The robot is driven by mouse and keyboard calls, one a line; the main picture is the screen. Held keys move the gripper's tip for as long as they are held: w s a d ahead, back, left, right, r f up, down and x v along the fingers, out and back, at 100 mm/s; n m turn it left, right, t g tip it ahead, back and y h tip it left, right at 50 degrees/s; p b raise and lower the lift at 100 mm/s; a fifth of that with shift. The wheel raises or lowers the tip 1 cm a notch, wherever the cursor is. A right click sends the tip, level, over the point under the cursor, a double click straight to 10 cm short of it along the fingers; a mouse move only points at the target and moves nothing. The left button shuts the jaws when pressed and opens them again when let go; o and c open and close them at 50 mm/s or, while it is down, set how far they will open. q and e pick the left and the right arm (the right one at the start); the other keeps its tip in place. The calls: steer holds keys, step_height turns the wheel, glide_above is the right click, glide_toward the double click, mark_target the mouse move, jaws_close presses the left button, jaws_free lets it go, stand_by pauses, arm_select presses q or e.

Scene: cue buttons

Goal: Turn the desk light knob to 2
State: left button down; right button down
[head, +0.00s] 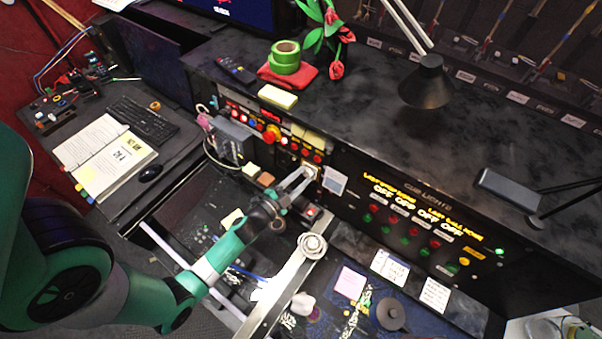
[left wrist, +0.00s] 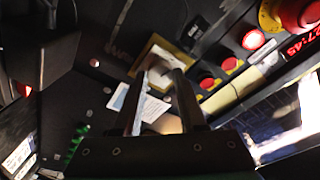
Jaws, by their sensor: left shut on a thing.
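The desk light knob (left wrist: 160,74) is a pale knob on a square plate with a yellowish border, seen in the left wrist view. My left gripper (left wrist: 159,76) has its two dark fingers on either side of it and is shut on it. In the head view the left gripper (head: 307,174) reaches the front panel from the left, and its fingers cover most of the knob. The setting that the knob points to cannot be read. The black desk lamp (head: 427,84) stands on the desk top. My right gripper does not show.
Red buttons and a red emergency knob (head: 271,134) sit on the panel left of my gripper. A pale card (head: 334,181) is close on its right. The cue lights panel (head: 420,217) lies farther right.

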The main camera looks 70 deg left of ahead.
arm_select(q)
steer(key=m, duration=0.1)
steer(key=m+p, duration=0.1)
steer(key=m, duration=0.1)
steer(key=m+p, duration=0.1)
steer(key=shift+r+m+h, duration=0.3)
steer(key=shift+m+h, duration=0.1)
steer(key=shift+m+g+p, duration=0.5)
steer(key=shift+m+p, duration=0.5)
steer(key=shift+m, duration=1.3)
steer(key=shift+f, duration=0.1)
steer(key=shift+c, duration=2.4)
jaws_free()
steer(key=shift+s, duration=0.1)
